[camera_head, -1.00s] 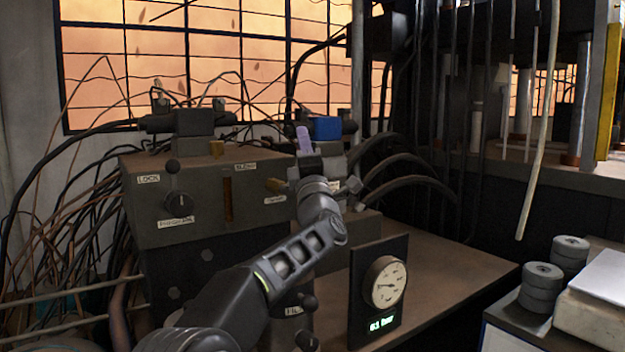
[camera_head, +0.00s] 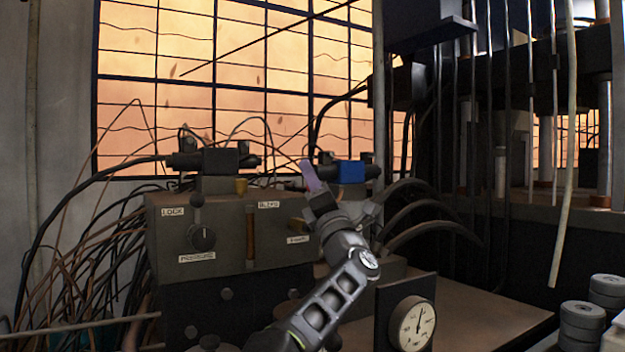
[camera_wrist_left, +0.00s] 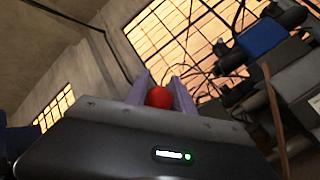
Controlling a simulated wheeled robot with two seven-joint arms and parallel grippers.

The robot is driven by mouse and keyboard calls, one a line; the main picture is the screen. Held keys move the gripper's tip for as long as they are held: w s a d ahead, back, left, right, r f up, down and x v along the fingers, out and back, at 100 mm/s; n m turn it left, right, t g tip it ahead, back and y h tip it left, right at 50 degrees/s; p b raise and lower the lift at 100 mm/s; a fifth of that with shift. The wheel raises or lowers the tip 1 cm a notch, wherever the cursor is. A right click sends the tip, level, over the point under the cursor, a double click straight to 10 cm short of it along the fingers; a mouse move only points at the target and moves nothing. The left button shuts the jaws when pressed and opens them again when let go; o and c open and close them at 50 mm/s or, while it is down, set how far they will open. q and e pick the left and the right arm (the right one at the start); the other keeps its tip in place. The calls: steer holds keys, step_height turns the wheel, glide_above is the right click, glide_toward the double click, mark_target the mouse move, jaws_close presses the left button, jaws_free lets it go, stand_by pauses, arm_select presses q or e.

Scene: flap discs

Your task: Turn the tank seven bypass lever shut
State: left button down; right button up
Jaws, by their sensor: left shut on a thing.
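My left gripper (camera_head: 311,176) reaches over the top right of the grey valve box (camera_head: 222,235), its purple fingers pointing up and tilted left. In the left wrist view the gripper (camera_wrist_left: 161,92) is shut on a red ball knob (camera_wrist_left: 159,97), which sits between the two purple fingers. The knob looks like a lever's end, but the lever's shaft and any tank number are hidden. In the head view my gripper hides the knob. My right gripper is not in view.
A round gauge (camera_head: 412,323) stands on the brown bench (camera_head: 480,312). A blue block (camera_head: 351,172) and black hoses (camera_head: 432,232) are close right of the gripper. Cables (camera_head: 85,270) crowd the left. Grey discs (camera_head: 583,322) stand at lower right.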

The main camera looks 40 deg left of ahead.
arm_select(q)
steer(key=shift+s+a+f, duration=0.1)
steer(key=shift+a, duration=0.05)
steer(key=c, duration=1.3)
jaws_free()
steer(key=shift+s, duration=0.1)
steer(key=shift+o, duration=1)
steer(key=shift+d+f, duration=0.3)
steer(key=shift+d, duration=0.1)
steer(key=s+d, duration=0.4)
steer(key=d, duration=0.7)
steer(key=shift+s+d, duration=0.15)
steer(key=shift+s, duration=0.25)
